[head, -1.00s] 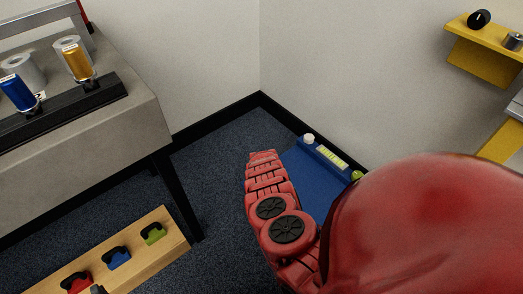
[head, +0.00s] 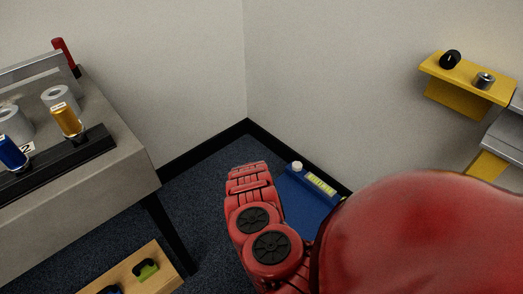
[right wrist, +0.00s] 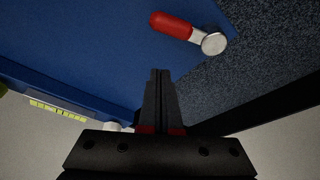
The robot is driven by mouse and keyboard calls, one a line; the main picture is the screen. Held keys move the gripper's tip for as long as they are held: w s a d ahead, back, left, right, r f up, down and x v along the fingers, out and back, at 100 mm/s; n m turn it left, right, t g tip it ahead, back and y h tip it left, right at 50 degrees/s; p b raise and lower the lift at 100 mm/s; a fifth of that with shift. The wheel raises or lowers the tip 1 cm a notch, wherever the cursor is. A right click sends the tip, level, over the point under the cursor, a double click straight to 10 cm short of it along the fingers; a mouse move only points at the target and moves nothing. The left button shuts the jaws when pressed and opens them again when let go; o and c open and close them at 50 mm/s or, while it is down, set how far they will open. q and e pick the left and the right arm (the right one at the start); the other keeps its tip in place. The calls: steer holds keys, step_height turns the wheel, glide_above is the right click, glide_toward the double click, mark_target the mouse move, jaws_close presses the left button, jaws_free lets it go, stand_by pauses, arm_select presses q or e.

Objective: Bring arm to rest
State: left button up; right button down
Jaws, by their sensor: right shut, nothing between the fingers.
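My right gripper (right wrist: 160,75) shows in the right wrist view with its two black fingers together and nothing between them. Its fingertips are in front of a blue panel (right wrist: 70,40). I cannot make out the right gripper's fingers there. My left gripper is not in view.
A yellow shelf (head: 460,75) is on the right wall. Dark carpet (head: 200,185) lies between.

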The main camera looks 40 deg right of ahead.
steer(key=shift+v, duration=0.9)
steer(key=shift+w, duration=0.1)
